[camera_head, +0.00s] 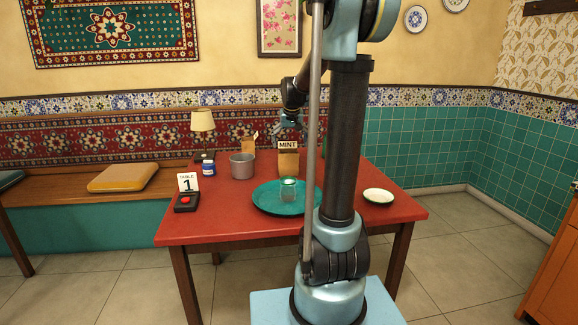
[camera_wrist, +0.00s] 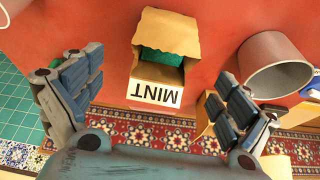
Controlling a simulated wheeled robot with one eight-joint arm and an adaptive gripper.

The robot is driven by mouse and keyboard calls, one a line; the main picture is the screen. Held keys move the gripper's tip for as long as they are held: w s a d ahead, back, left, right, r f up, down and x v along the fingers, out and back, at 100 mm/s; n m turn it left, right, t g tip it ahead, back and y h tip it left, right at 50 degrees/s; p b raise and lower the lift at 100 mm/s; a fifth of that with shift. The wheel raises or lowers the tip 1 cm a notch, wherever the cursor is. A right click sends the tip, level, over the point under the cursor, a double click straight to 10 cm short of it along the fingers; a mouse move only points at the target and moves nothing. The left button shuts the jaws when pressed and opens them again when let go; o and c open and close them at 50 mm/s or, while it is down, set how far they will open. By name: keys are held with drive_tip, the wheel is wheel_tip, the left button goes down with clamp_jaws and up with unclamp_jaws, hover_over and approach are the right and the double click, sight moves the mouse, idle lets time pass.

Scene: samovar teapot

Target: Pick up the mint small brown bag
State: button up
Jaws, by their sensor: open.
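The mint small brown bag (camera_head: 288,162) stands on the red table (camera_head: 220,215), right of the grey pot. Its white label reads MINT. In the wrist view the bag (camera_wrist: 160,72) appears upside down, its open top showing green contents. My gripper (camera_wrist: 155,95) is open, with one padded finger to the left of the bag and one to the right. Both fingers are apart from the bag, and nothing is between them in contact. In the head view my gripper (camera_head: 290,122) is just above the bag, small and partly hidden by my arm.
A grey metal pot (camera_head: 242,167) stands left of the bag, close to the right finger in the wrist view (camera_wrist: 274,66). Another brown bag (camera_head: 248,143) is behind it. A teal tray (camera_head: 268,205) with a glass (camera_head: 288,190) lies in front. A lamp (camera_head: 203,130) and blue jar (camera_head: 208,168) stand at left.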

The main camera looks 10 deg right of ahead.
sight(288, 161)
drive_tip(key=shift+a+x, duration=0.15)
drive_tip(key=shift+x, duration=2.6)
drive_tip(key=shift+a+x, duration=0.2)
drive_tip(key=shift+x, duration=2.5)
drive_tip(key=shift+s+f, duration=0.1)
drive_tip(key=shift+s, duration=0.05)
drive_tip(key=c, duration=1.2)
